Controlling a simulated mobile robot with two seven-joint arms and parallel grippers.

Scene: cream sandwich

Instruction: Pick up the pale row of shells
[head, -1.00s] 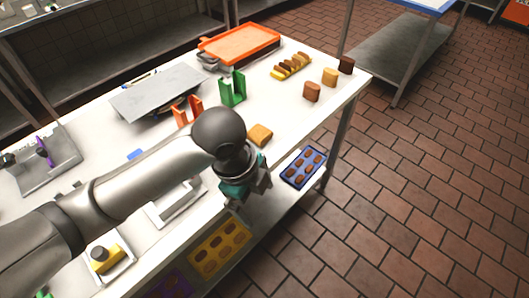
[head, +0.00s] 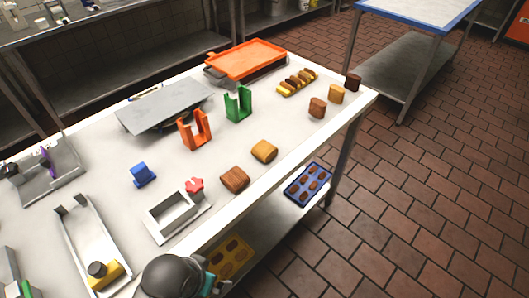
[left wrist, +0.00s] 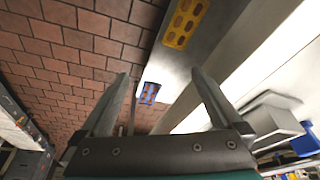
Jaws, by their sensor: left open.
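A row of slices or shells (head: 297,83), pale yellow alternating with brown, lies at the far right of the white table. Which row is the pale one I cannot tell. Single pieces, a tan one (head: 336,94) and brown ones (head: 317,107), stand near it. A yellow tray (head: 244,243) with brown ovals is on the lower shelf; it also shows in the left wrist view (left wrist: 172,39). My left gripper (left wrist: 160,74) is open and empty, beside the table's front edge, far from the row. In the head view its fingers are hidden.
A blue tray (head: 295,190) with brown ovals is on the lower shelf. Orange (head: 195,143) and green (head: 238,115) holders, a tan block (head: 264,151), a brown block (head: 234,179) and a grey frame (head: 163,233) stand on the table. An orange tray (head: 280,56) is at the back.

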